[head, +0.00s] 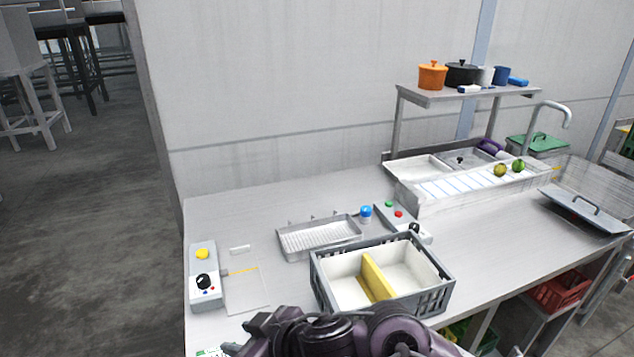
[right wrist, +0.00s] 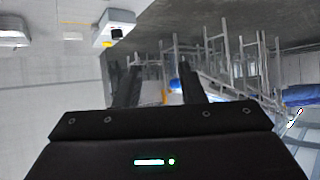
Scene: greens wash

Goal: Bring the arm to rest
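My right arm (head: 330,335) crosses the bottom edge of the head view, in front of the grey crate (head: 447,290). Its dark links hide part of the near counter. In the right wrist view my right gripper (right wrist: 160,64) has its two dark fingers apart, with nothing between them. It points past the counter's edge toward the floor and stools and touches nothing that I can see. My left gripper is in neither view.
The crate has white bins and a yellow divider (head: 376,276). Behind it are a perforated tray (head: 320,238) and a blue-capped item (head: 365,212). A sink, pot shelf (head: 470,93) and lid (head: 585,210) are at the right.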

